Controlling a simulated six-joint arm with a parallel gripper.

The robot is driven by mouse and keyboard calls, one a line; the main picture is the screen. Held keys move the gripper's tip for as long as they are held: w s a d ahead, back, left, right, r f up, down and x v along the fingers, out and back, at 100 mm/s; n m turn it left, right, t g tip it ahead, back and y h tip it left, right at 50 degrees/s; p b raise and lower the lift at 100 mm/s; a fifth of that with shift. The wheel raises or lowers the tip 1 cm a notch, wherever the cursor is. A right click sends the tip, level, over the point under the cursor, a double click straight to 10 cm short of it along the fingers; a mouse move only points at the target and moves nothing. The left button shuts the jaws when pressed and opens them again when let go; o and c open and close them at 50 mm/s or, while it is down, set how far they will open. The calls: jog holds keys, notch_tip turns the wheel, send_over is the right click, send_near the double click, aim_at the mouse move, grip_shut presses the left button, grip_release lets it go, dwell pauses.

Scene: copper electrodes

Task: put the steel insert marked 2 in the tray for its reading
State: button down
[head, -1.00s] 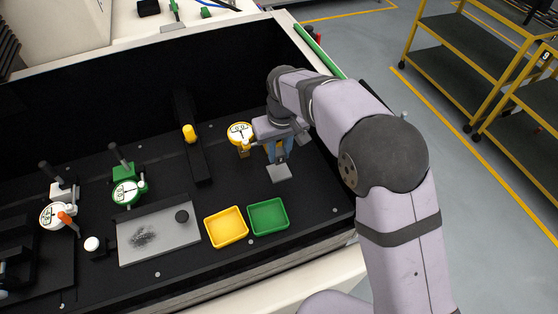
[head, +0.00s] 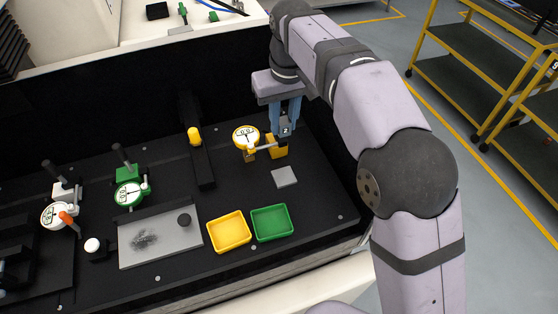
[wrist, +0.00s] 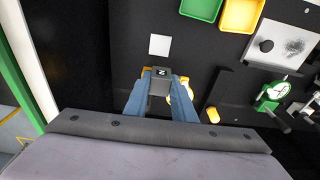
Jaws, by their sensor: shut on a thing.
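My gripper (head: 286,127) is shut on the steel insert marked 2 (head: 286,131), a small block with a dark numbered face. The insert also shows between the fingertips in the wrist view (wrist: 161,73). It is upright and appears above the yellow gauge stand (head: 277,147); I cannot tell its exact clearance. The yellow-rimmed dial gauge (head: 246,137) is just left of the gripper; its reading is too small to tell. A yellow tray (head: 229,247) and a green tray (head: 272,236) stand side by side at the front, both empty.
A bare grey square plate (head: 285,177) lies before the yellow stand. A green dial gauge (head: 130,193), a white dial gauge (head: 58,215) and a grey plate (head: 160,254) with a black knob are to the left. A black bar with a yellow knob (head: 194,136) stands between.

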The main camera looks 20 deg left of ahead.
jog(key=s+a+r+n, duration=0.1)
jog(key=s+a+r, duration=0.2)
jog(key=s+r, duration=0.2)
jog(key=p, duration=0.1)
send_over(271, 222)
notch_tip(271, 222, down, 7)
notch_tip(271, 222, down, 6)
jog(key=s+d, duration=0.2)
jog(key=d, duration=0.1)
jog(key=shift+w+a+f+m+p, duration=0.25)
jog(key=shift+a+f+m+p, duration=0.15)
jog(key=shift+f, duration=1.25)
jog(key=shift+w+a+f+m+p, duration=0.25)
jog(key=shift+a+f+p, duration=0.2)
jog(key=shift+f, duration=1.25)
jog(key=shift+w+a+f+m+p, duration=0.25)
jog(key=shift+a+f+m+p, duration=0.15)
jog(key=shift+f, duration=1.25)
